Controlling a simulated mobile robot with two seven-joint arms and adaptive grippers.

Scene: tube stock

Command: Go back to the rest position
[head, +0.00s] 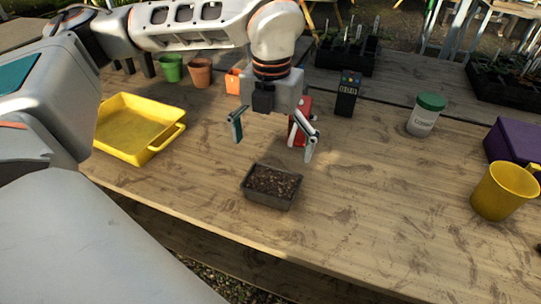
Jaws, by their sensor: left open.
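My left gripper (273,137) is open and empty. It hangs above the wooden table with its two fingers spread wide. A small dark tray filled with soil (272,186) sits on the table just below and in front of it in the picture. A red object (301,122) stands behind the right finger, partly hidden by it. My left arm comes in from the left and reaches across the top of the view. My right gripper is not in view.
A yellow tray (128,148) lies at left. Green (171,67), brown (200,72) and orange (233,81) pots stand behind. A black device (347,94), green-lidded jar (426,113), yellow mug (503,190) and purple box (513,142) stand right. The front middle is clear.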

